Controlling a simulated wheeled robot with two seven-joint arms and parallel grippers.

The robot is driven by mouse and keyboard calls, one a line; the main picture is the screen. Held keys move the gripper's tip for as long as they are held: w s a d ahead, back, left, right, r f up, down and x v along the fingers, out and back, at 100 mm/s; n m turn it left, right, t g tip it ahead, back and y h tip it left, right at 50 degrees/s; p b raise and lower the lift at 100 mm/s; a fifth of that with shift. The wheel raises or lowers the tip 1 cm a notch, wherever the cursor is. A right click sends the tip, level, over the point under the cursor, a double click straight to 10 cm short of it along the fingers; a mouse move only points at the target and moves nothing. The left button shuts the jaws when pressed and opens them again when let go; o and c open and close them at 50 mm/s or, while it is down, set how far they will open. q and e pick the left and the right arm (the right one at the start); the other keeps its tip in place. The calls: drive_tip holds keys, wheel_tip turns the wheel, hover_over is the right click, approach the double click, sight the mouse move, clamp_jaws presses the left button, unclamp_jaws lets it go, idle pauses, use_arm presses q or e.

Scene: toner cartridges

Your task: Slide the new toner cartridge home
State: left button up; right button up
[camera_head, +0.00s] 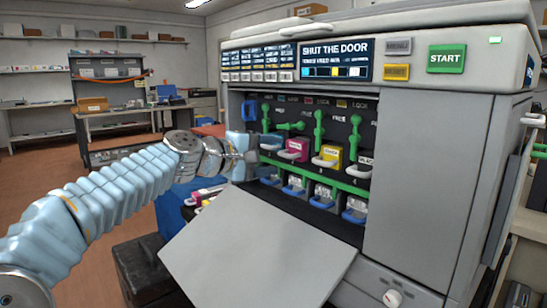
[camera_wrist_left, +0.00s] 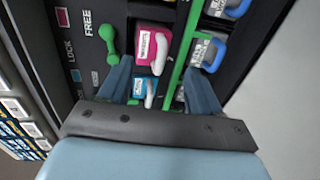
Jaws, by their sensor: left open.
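The printer's upper row of bays holds a cyan cartridge (camera_head: 271,142), a magenta cartridge (camera_head: 294,149), a yellow cartridge (camera_head: 329,157) and a black cartridge (camera_head: 364,166). I cannot tell which is new. My left gripper (camera_head: 247,157) is in front of the leftmost bays. In the left wrist view its open jaws (camera_wrist_left: 160,90) straddle the cyan cartridge (camera_wrist_left: 142,86) and its pale handle, with no clear contact. The magenta cartridge (camera_wrist_left: 151,44) shows beyond. The green lever (camera_head: 290,126) above magenta lies sideways; the other levers stand roughly upright. My right gripper is out of view.
The grey front door (camera_head: 255,245) hangs open below the bays. A lower row holds units with blue handles (camera_head: 355,212). The display (camera_head: 335,61) reads "SHUT THE DOOR". A dark box (camera_head: 142,272) stands on the floor at lower left. A closed grey panel (camera_head: 425,180) flanks the bays.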

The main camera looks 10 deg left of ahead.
use_arm(q)
drive_tip(key=shift+v, duration=1.4)
drive_tip(key=shift+c, duration=0.5)
